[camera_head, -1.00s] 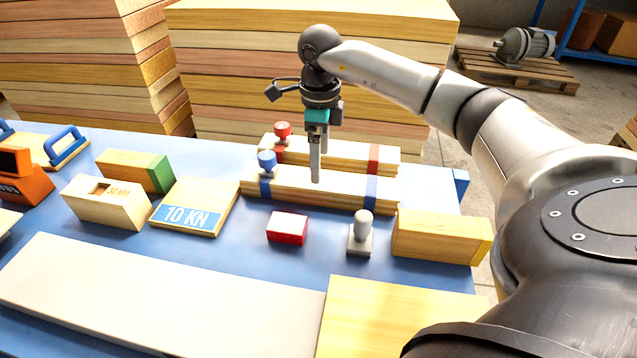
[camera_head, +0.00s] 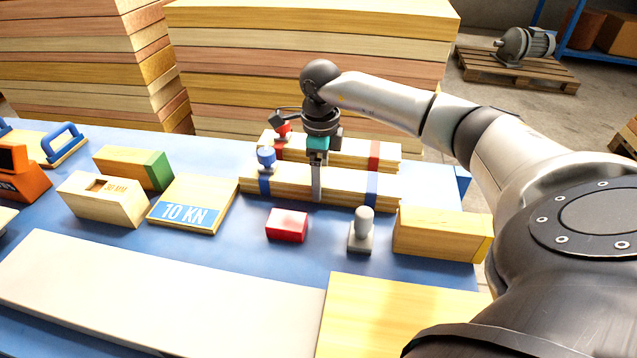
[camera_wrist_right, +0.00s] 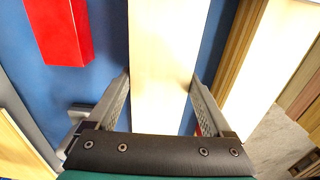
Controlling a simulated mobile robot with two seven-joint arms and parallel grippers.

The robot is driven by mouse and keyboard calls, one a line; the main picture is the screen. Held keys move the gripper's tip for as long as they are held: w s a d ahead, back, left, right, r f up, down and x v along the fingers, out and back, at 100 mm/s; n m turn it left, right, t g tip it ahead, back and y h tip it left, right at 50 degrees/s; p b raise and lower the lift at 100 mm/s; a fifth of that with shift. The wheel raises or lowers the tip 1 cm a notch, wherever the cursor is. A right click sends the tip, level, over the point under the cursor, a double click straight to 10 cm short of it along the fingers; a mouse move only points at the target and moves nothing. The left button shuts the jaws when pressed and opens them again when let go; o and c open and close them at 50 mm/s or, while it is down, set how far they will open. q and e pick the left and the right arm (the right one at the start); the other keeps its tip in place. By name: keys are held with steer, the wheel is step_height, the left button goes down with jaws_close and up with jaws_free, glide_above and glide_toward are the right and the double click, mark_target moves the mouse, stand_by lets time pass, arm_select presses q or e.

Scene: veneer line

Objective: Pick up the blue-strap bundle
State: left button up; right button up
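The blue-strap bundle (camera_head: 340,187) is a long stack of pale wood strips with two blue straps and a blue knob on its left part. It lies on the blue table, in front of a similar red-strap bundle (camera_head: 345,152). My right gripper (camera_head: 316,190) points down at the middle of the blue-strap bundle, between its straps. In the right wrist view the open fingers (camera_wrist_right: 160,88) stand on either side of the pale bundle top (camera_wrist_right: 165,60). The left finger is very close to the wood; contact is unclear. My left gripper is not in view.
A red block (camera_head: 287,225), a grey knobbed piece (camera_head: 361,232) and a wooden block (camera_head: 435,234) stand in front of the bundle. A 10 KN board (camera_head: 193,203) lies at its left. Tall board stacks (camera_head: 310,60) rise behind the table.

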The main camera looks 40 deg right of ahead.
steer(key=shift+r, duration=0.1)
jaws_close()
stand_by(0.4)
steer(key=shift+r, duration=0.55)
step_height(320, 180, up, 19)
steer(key=p, duration=0.3)
steer(key=shift+p, duration=0.35)
